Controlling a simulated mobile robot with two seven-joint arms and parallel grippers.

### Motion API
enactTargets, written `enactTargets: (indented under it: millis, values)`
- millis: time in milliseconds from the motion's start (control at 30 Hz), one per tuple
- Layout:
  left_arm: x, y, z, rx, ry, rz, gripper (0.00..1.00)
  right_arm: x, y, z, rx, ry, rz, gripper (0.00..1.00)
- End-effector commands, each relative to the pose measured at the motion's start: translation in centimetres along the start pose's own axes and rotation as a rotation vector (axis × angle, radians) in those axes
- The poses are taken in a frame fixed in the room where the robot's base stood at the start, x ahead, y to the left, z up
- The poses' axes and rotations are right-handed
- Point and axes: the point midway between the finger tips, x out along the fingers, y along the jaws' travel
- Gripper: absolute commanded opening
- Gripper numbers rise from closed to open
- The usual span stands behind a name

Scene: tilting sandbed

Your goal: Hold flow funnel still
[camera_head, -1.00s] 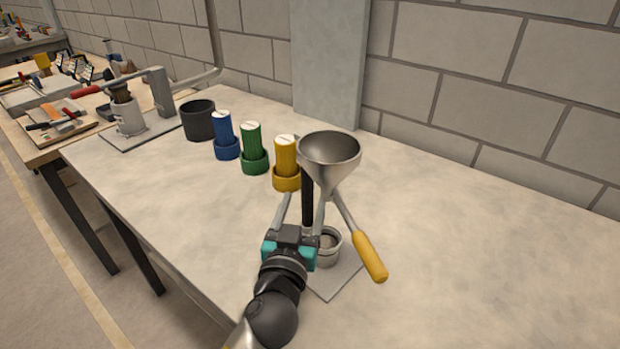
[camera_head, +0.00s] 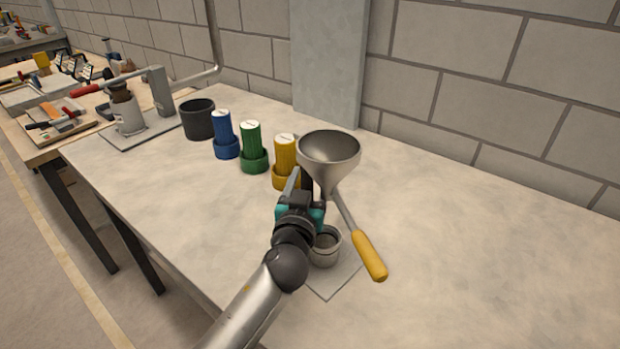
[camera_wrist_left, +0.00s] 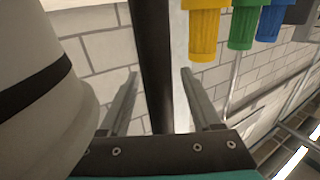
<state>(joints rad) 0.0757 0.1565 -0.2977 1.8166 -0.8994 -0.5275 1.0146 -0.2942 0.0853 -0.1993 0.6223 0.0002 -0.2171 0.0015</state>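The metal flow funnel (camera_head: 328,150) stands at mid-table in the head view, its bowl upright and open at the top. A dark post (camera_head: 307,183) is beside it; it also shows in the left wrist view (camera_wrist_left: 156,65). My left gripper (camera_head: 296,178) is just below and left of the funnel bowl. In the left wrist view its two fingers (camera_wrist_left: 160,75) are apart, with the dark post between them and gaps visible on both sides. The funnel's lower part is partly hidden by my gripper. My right gripper is not in view.
A small metal cup (camera_head: 325,249) stands on a thin plate below the funnel, near a yellow-handled lever (camera_head: 370,256). Yellow (camera_head: 285,155), green (camera_head: 252,142) and blue (camera_head: 223,130) cylinders stand behind. A dark pot (camera_head: 197,120) is further left. The table's right side is clear.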

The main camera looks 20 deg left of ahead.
Motion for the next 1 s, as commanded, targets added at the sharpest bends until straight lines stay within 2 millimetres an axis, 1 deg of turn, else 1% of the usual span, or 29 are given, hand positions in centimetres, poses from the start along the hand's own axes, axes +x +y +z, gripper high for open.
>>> enactTargets:
  millis: [33,67,500,567,1000]
  values:
    - [-0.01,0.00,0.01,0.000,0.000,0.000,0.59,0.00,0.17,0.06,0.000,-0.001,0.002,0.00]
    - [-0.02,0.00,0.01,0.000,0.000,0.000,0.56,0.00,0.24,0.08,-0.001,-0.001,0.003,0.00]
    - [-0.03,0.00,0.01,0.000,0.000,0.000,0.06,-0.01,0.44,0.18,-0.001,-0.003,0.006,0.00]
    - [-0.03,0.00,0.01,0.000,0.000,0.000,0.00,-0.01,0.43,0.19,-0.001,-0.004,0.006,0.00]
    - [-0.04,0.01,0.02,0.000,0.000,0.000,0.00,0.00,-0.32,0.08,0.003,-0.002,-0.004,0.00]
